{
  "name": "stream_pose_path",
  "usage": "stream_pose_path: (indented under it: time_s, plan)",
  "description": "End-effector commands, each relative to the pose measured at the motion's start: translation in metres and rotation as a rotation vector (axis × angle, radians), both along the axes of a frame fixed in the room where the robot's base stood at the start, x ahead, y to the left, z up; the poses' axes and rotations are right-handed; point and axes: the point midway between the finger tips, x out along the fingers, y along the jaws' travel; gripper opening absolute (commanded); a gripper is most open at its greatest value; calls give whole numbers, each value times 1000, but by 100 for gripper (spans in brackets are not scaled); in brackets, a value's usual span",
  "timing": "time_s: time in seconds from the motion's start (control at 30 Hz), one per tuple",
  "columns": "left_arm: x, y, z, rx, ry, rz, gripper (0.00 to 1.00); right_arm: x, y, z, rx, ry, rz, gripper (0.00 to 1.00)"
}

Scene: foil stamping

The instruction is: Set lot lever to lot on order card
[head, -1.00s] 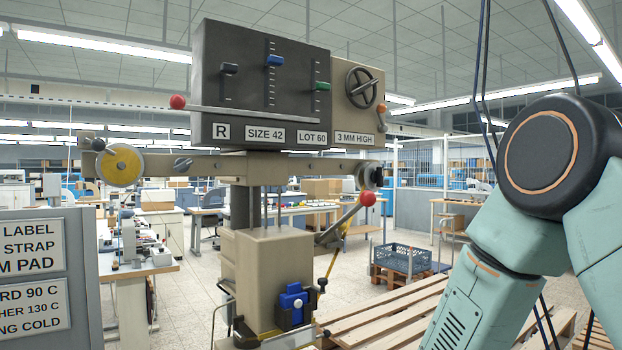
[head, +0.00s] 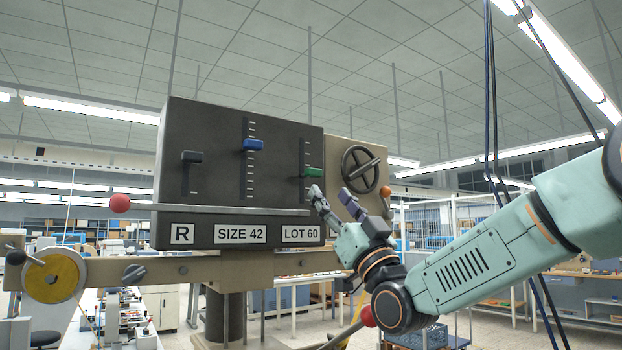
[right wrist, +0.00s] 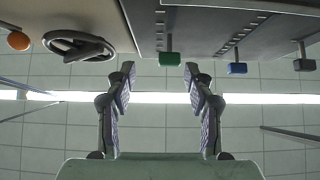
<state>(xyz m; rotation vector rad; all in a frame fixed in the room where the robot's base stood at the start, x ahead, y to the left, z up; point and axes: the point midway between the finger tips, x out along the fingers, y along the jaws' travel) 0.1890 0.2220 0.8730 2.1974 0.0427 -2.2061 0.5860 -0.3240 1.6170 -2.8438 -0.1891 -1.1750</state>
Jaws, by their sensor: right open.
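The green lever (head: 313,172) sits low on its scaled slot, above the plate reading LOT 60 (head: 301,234) on the dark machine panel (head: 225,120). My right gripper (head: 333,190) is open, just below and right of the green lever. In the right wrist view the green lever (right wrist: 169,59) lies between the lines of the two spread fingers (right wrist: 160,72), a little beyond the tips and apart from them. My left gripper is not in view. No order card can be made out.
The blue lever (head: 253,145) and black lever (head: 191,157) stand left of the green one. A handwheel (head: 361,169) and orange knob (head: 385,191) are close on the right. A long bar with a red ball (head: 120,203) crosses the panel below the levers.

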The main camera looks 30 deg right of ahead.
Motion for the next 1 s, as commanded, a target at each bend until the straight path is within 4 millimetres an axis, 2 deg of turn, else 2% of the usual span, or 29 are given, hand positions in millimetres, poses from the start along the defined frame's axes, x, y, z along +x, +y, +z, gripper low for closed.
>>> stream_pose_path:
  time_s: [0.43,0.6,0.87,1.0]
  plan:
    - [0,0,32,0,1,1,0,41,10,47,-4,1,-1,53]
    - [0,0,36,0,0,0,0,52,10,53,-1,2,2,53]
    - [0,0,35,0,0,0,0,55,10,53,-1,2,4,53]
    - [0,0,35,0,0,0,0,55,9,53,-1,2,4,44]
